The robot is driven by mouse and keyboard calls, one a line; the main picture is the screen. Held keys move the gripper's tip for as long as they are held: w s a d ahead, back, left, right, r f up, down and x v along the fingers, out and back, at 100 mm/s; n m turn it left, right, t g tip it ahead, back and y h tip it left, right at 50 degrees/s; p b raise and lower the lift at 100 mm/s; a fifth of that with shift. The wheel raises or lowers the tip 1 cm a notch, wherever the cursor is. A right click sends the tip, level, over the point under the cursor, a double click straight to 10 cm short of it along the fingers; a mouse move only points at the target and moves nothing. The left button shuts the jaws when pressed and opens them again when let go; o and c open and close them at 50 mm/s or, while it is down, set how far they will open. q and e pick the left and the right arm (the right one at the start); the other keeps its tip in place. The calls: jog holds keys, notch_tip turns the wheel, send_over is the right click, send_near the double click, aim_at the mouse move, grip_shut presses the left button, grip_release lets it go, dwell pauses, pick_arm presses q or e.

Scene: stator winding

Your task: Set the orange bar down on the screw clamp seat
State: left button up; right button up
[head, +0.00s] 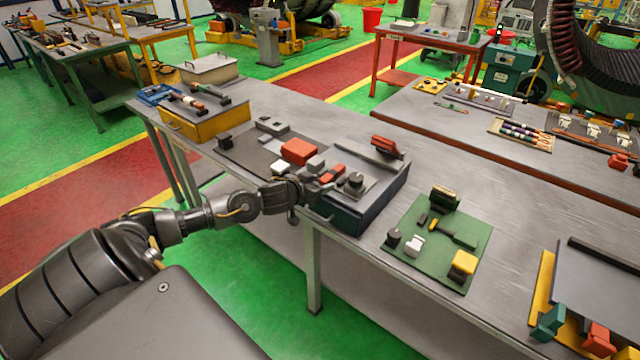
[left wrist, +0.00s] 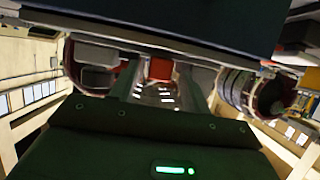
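My left gripper (head: 318,184) is over the middle of the long grey table, at the left edge of a dark raised box. The orange bar (head: 339,169) shows at its fingertips, with part of it hidden by a finger. In the left wrist view an orange face (left wrist: 160,69) shows centrally between the grey finger parts. The screw clamp seat appears to be the grey plate with a dark round knob (head: 355,182) on the box, just right of the bar. I cannot tell whether the bar touches it. My right gripper is not in view.
A larger red-orange block (head: 299,151) lies on a dark mat left of the box. A red-topped part (head: 387,146) stands on the box's far side. A green board (head: 457,232) with small parts lies to the right. Bare table separates the box and board.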

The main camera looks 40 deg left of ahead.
pick_arm(q)
jog(key=shift+r, duration=0.1)
jog(key=b+v, duration=0.1)
jog(key=v, duration=1.1)
jog(key=shift+b, duration=0.3)
